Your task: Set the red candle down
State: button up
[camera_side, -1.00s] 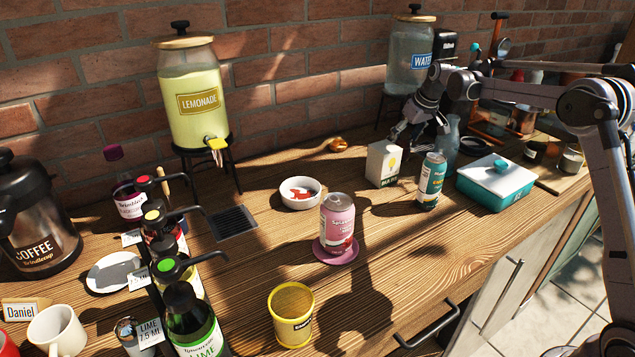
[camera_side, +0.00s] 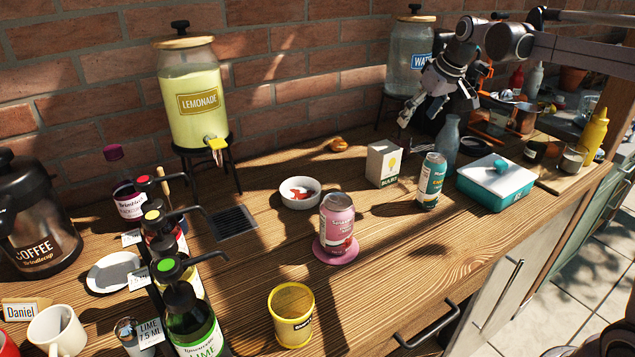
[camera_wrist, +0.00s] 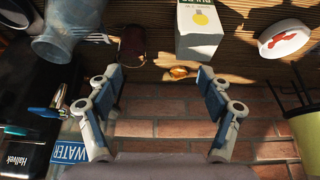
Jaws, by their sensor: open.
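A dark red cylinder (camera_wrist: 132,44), which looks like the red candle, stands on the table in the wrist view, between the blue-grey glass carafe and the white bulb box (camera_wrist: 200,30). It is in shade, and I cannot make it out clearly in the side view. My gripper (camera_wrist: 157,76) is open, with nothing between its fingers; the cylinder lies beyond the left fingertip, apart from it. In the side view my gripper (camera_side: 404,116) hangs in the air above and behind the bulb box (camera_side: 382,163).
The carafe (camera_side: 447,143), a teal can (camera_side: 431,182) and a teal-and-white box (camera_side: 496,183) stand close by on the right. The water dispenser (camera_side: 408,58) is behind. A pink can (camera_side: 337,225) sits on a pink coaster. The front table right of it is clear.

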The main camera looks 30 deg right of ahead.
jog(key=s+a+f, duration=0.3)
jog(key=s+a, duration=0.1)
jog(key=s, duration=0.4)
jog(key=s+a+f+t, duration=0.1)
jog(key=s+a+f, duration=0.2)
jog(key=s+a, duration=0.2)
jog(key=s+a+f+t, duration=0.1)
jog(key=s+a+f, duration=0.2)
jog(key=s, duration=0.8)
jog(key=shift+s+a+f, duration=0.1)
jog(key=shift+s+a, duration=0.1)
jog(key=shift+a, duration=0.6)
jog(key=shift+s+a+f, duration=0.1)
jog(key=shift+s+f, duration=0.2)
